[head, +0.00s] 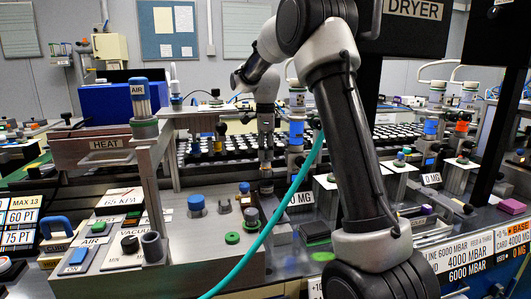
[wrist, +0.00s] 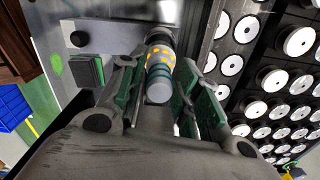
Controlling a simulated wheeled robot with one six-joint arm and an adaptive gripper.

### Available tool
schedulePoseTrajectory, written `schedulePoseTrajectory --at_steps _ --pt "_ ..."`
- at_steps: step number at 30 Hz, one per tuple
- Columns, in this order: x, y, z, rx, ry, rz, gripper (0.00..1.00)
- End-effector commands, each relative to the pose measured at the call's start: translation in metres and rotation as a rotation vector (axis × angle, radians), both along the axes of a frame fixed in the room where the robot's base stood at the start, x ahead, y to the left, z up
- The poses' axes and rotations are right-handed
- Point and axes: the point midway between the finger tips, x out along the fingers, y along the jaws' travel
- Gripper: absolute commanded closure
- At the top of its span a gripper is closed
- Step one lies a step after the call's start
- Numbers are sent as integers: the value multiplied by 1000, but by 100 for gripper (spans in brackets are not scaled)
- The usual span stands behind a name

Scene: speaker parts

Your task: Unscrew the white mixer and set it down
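In the wrist view, a short cylinder (wrist: 159,76) with a pale grey end, teal bands and a yellow-dotted band lies between the fingers of my gripper (wrist: 160,72). It is the likeliest white mixer, but I cannot be sure. The green-padded fingers flank it closely; I cannot tell whether both touch it. In the head view, my gripper (head: 265,150) points down over the back of the grey workbench (head: 190,262), near a small dark post. The cylinder is too small there to make out, and its lower end is hidden.
A blue knob (head: 196,203) and a green button (head: 232,238) sit on the bench front. A wooden HEAT box (head: 105,146) and a metal frame stand left. Rows of white-topped pieces (wrist: 272,80) lie right of my gripper in the wrist view. A teal hose (head: 268,228) crosses the bench.

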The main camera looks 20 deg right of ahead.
Motion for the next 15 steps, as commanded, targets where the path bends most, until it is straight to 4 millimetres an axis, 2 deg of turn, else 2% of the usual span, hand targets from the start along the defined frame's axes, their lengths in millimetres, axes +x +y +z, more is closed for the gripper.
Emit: schedulePoseTrajectory --at_steps 5,12,15 --pt "0 0 0 0 0 -132 67" --pt "0 0 0 0 0 -151 67" --pt "0 0 0 0 0 -232 67"
